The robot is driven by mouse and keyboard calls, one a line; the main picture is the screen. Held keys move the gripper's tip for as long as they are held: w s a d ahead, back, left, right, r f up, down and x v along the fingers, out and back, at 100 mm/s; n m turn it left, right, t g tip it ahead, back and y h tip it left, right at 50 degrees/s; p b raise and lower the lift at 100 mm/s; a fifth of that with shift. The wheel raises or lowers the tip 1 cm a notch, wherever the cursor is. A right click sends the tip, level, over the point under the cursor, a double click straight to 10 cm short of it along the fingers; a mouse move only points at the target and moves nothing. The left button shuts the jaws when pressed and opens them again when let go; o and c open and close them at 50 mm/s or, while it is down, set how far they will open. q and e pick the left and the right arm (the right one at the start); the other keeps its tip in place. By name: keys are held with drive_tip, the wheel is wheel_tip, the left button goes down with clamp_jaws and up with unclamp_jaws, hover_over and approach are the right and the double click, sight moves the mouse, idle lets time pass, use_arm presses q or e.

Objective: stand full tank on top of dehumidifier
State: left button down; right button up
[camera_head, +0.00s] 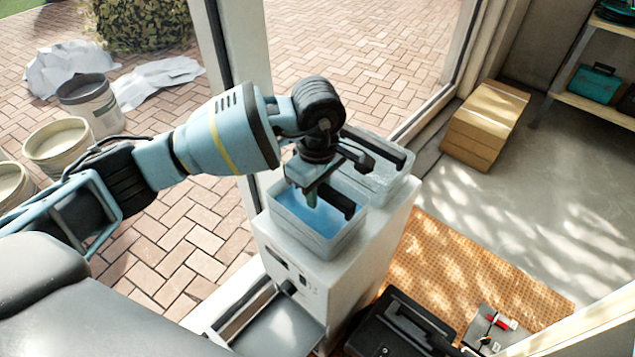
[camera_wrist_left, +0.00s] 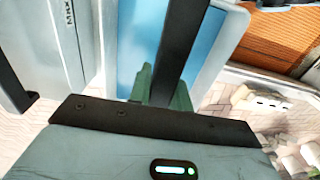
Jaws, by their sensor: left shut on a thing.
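The full tank (camera_head: 318,240), a pale grey open box with blue water, is at the top front of the white dehumidifier (camera_head: 375,265). I cannot tell whether its base touches the top. My left gripper (camera_head: 313,190) is above it, shut on its black bar handle. In the left wrist view the green fingertips (camera_wrist_left: 160,88) close around the handle, with the blue water of the tank (camera_wrist_left: 205,60) below. A second grey tank (camera_head: 382,185) with a black handle stands behind it on the dehumidifier; its MAX mark shows in the left wrist view (camera_wrist_left: 75,45). My right gripper is out of view.
A window frame (camera_head: 240,50) stands close behind on the left. A cardboard box (camera_head: 485,125) is at the back right, before a shelf (camera_head: 590,105). A black case (camera_head: 400,325) sits on the orange mat (camera_head: 455,265) at the front. Buckets (camera_head: 60,145) stand outside on the paving.

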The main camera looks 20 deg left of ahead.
use_arm(q)
drive_tip(key=shift+f, duration=0.35)
drive_tip(key=shift+f, duration=0.15)
drive_tip(key=c, duration=1.3)
unclamp_jaws()
drive_tip(key=shift+f, duration=0.1)
wheel_tip(320, 180, up, 12)
drive_tip(key=shift+r, duration=0.2)
